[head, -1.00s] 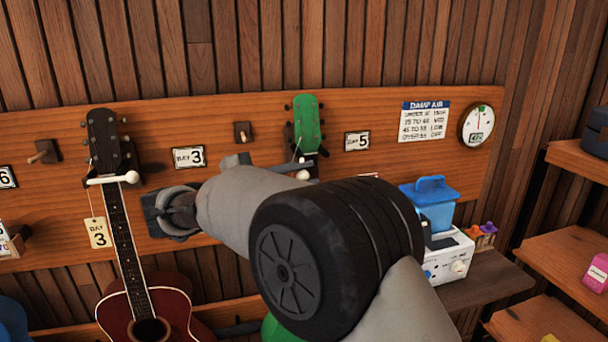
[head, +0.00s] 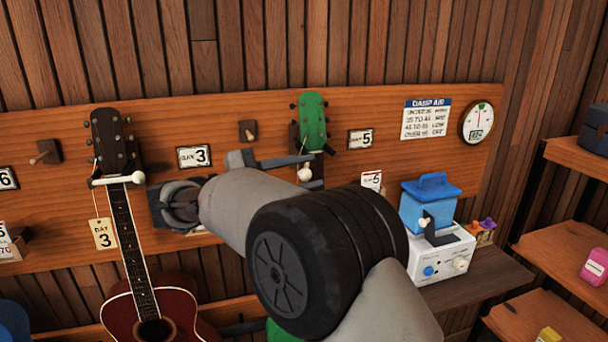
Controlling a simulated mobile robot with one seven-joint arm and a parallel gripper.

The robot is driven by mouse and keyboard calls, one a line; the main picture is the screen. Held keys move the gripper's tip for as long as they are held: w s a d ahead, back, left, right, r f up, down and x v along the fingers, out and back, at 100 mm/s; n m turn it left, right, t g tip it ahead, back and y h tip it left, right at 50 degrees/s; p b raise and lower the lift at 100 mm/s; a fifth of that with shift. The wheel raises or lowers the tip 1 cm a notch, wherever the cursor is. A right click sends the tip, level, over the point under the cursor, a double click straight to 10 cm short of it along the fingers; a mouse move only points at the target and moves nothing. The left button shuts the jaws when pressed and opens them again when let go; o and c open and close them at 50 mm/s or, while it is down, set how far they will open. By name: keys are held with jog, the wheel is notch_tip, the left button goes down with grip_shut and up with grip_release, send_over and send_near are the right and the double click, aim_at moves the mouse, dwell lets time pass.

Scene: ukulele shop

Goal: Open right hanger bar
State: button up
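The right hanger holds the ukulele with the green headstock (head: 313,118). Its bar shows only as a white knob (head: 304,173) just below that headstock; the rest is hidden by my gripper and arm. My gripper (head: 290,162) is at this hanger, with one dark finger reaching right, just above the knob. The other finger is not clear, so I cannot tell whether they are closed or touching the bar. The left hanger's white bar (head: 116,180) lies across the neck of the dark red ukulele (head: 150,310).
My forearm covers the middle of the view and the green ukulele's neck. To its right, a white device (head: 440,255) and a blue container (head: 430,205) stand on a shelf. A wooden peg (head: 248,131) sticks out left of the green headstock. Shelves (head: 570,255) stand far right.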

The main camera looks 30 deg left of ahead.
jog(key=shift+o, duration=0.3)
jog(key=shift+w, duration=0.1)
jog(key=shift+f, duration=0.1)
jog(key=shift+s+a, duration=0.1)
jog(key=shift+s, duration=0.25)
jog(key=v, duration=1.7)
jog(key=shift+b, duration=0.35)
jog(key=shift+w, duration=0.1)
